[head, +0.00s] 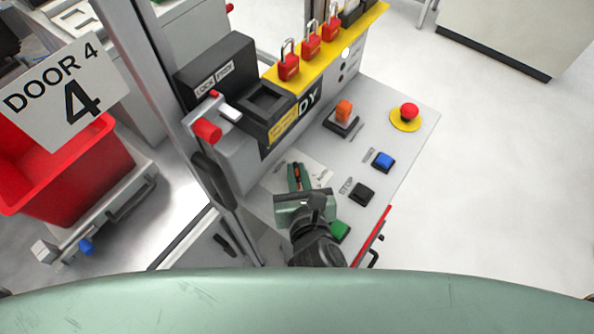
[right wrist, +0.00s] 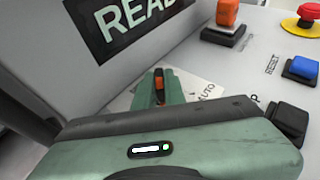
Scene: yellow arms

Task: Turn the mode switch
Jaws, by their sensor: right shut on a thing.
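The mode switch is a small dark knob with an orange mark (head: 297,170), set on a white label plate on the sloped grey control panel. It also shows in the right wrist view (right wrist: 159,84), with the word AUTO printed to its right. My right gripper (head: 296,178) is over the panel with its green fingers shut on the knob; the fingers hide the knob's sides. The gripper's body (right wrist: 180,145) fills the lower part of the wrist view. My left gripper is out of view.
On the panel are a black STOP button (head: 361,194), blue RESET button (head: 383,161), green button (head: 340,231), orange switch (head: 344,110) and red emergency stop (head: 409,112). A black lock box (head: 216,72) and red padlocks (head: 289,67) stand behind. A red bin (head: 70,170) is at left.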

